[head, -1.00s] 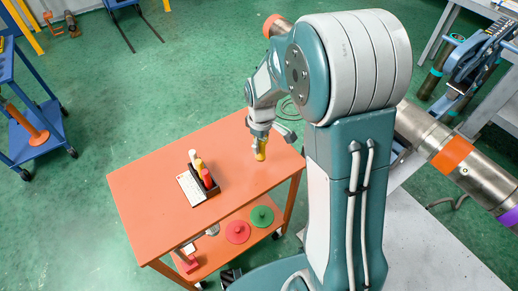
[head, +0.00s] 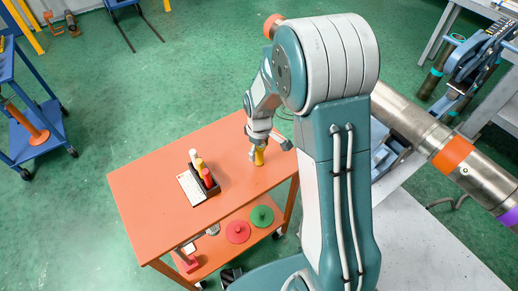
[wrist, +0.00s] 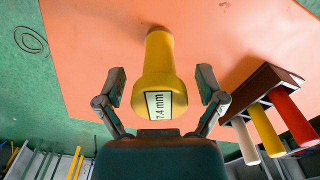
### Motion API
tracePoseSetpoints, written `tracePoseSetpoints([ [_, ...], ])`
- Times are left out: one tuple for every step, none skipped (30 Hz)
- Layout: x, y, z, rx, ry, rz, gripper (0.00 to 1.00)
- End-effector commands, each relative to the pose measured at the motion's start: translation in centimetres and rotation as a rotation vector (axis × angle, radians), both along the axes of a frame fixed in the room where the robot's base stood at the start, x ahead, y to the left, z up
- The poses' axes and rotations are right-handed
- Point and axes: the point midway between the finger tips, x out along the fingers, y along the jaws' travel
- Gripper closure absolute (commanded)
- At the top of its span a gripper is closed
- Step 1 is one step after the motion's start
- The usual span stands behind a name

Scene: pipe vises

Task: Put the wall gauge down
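The yellow wall gauge (head: 259,157), with a white "7.4 mm" label, is at the right part of the orange table top (head: 150,190). In the wrist view the gauge (wrist: 158,75) is between the two fingers of my gripper (wrist: 162,88), its far end against the orange surface. It looks upright on the table. The fingers are spread, with a visible gap on each side of the gauge. In the head view my gripper (head: 262,138) is right above the gauge and hides its upper end.
A dark holder (head: 212,190) with white, yellow and red handles stands left of the gauge, beside a white labelled card (head: 190,188). Red (head: 238,232) and green (head: 262,216) discs lie on the lower shelf. A large metal pipe (head: 415,125) runs at right. The table's left half is clear.

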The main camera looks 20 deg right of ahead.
Motion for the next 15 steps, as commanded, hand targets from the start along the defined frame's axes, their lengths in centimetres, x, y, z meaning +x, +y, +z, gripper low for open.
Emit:
tracePoseSetpoints([
  [0.0, 0.0, 0.0, 0.000, 0.000, 0.000, 0.10],
  [0.0, 0.0, 0.0, 0.000, 0.000, 0.000, 0.10],
  [0.0, 0.0, 0.0, 0.000, 0.000, 0.000, 0.10],
  [0.0, 0.0, 0.0, 0.000, 0.000, 0.000, 0.10],
  [0.0, 0.0, 0.0, 0.000, 0.000, 0.000, 0.10],
  [0.0, 0.0, 0.0, 0.000, 0.000, 0.000, 0.10],
  [0.0, 0.0, 0.0, 0.000, 0.000, 0.000, 0.10],
  [0.0, 0.0, 0.1, 0.001, -0.001, 0.000, 0.10],
  [0.0, 0.0, 0.3, 0.000, -0.001, 0.000, 0.10],
  [0.0, 0.0, 0.5, 0.001, -0.002, 0.000, 0.10],
  [0.1, 0.0, 0.9, 0.000, -0.003, 0.000, 0.10],
  [0.1, 0.0, 1.4, 0.000, -0.004, 0.000, 0.10],
  [0.1, 0.0, 1.9, 0.000, -0.005, 0.000, 0.10],
  [0.1, 0.0, 2.5, 0.000, -0.005, 0.000, 0.10],
  [0.1, 0.0, 3.3, 0.000, -0.006, 0.000, 0.10],
])
